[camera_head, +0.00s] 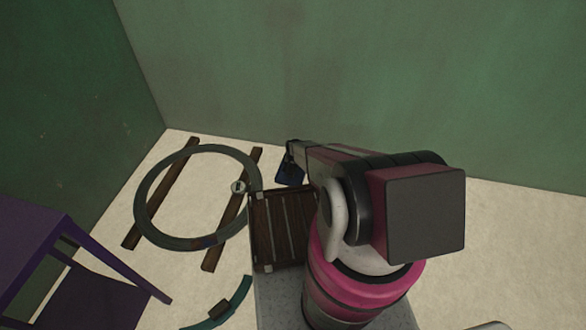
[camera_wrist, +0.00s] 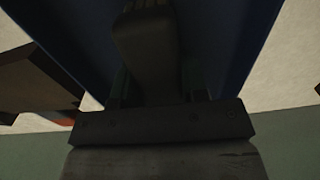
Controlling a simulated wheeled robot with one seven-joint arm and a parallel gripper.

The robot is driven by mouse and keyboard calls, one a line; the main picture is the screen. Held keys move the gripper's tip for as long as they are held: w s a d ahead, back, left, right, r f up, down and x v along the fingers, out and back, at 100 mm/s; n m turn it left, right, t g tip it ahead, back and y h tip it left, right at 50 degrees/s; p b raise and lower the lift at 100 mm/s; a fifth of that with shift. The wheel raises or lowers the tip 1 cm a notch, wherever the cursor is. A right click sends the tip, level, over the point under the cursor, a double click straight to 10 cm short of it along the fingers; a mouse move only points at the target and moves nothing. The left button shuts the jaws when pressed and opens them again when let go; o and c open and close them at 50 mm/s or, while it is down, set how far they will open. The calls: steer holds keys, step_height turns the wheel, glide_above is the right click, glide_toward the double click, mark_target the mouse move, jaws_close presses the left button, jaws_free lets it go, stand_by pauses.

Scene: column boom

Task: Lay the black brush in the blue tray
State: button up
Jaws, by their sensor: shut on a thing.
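The black brush (camera_wrist: 146,50) shows as a dark, rounded shape in the wrist view. My gripper (camera_wrist: 157,88) is shut on it, with a finger at each side. The blue tray (camera_wrist: 220,35) fills the upper part of the wrist view behind the brush. I cannot tell whether the brush touches it. In the head view, part of the blue tray (camera_head: 290,172) shows low near the back wall, below the end of my arm. My arm hides the rest of the tray, and I cannot make out the brush there.
A dark slatted wooden box (camera_head: 281,230) stands just in front of the tray. To its left, a grey-green ring track (camera_head: 147,190) lies across two wooden planks (camera_head: 130,236). A purple table (camera_head: 35,245) stands at the far left.

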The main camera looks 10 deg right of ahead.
steer(key=shift+f, duration=0.2)
steer(key=o, duration=1.1)
steer(key=shift+c, duration=0.2)
steer(key=shift+r, duration=0.1)
step_height(320, 180, up, 12)
steer(key=s+r+n, duration=0.1)
steer(key=s+r, duration=0.8)
steer(key=r, duration=0.5)
steer(key=s+r+n, duration=0.2)
steer(key=s+r, duration=0.7)
steer(key=r, duration=0.5)
steer(key=s+r+n, duration=0.2)
steer(key=s+r, duration=0.8)
steer(key=r, duration=0.4)
steer(key=shift+s+f, duration=0.1)
